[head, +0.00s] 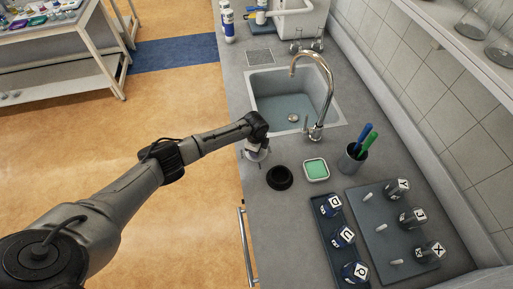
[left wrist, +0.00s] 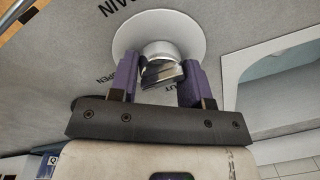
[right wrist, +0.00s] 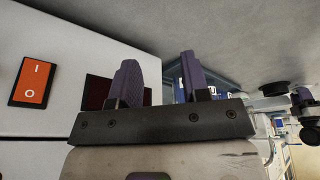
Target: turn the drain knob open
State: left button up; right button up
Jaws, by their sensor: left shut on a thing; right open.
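The drain knob (left wrist: 160,68) is a shiny metal knob on a round white plate (left wrist: 200,32). It stands on the grey counter beside the sink. In the left wrist view my left gripper (left wrist: 160,74) has its purple fingers on either side of the knob and is shut on it. Printed words around the plate are partly covered; "OPEN" and part of "DRAIN" can be read. In the head view my left gripper (head: 255,146) is at the counter's left edge and mostly hides the knob. My right gripper (right wrist: 157,75) is open and empty in the right wrist view.
The sink (head: 290,105) with its tall faucet (head: 325,85) lies behind the knob. A black round holder (head: 279,178), a green sponge dish (head: 316,169) and a pen cup (head: 351,160) stand nearby. A red switch (right wrist: 30,82) on a white housing is near my right gripper.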

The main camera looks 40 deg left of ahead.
pick_arm(q)
jog(key=o, duration=0.9)
jog(key=r, duration=0.9)
jog(key=s+r, duration=0.1)
jog(key=r, duration=0.4)
jog(key=shift+d+p, duration=0.15)
jog(key=shift+p, duration=0.2)
jog(key=shift+f, duration=0.1)
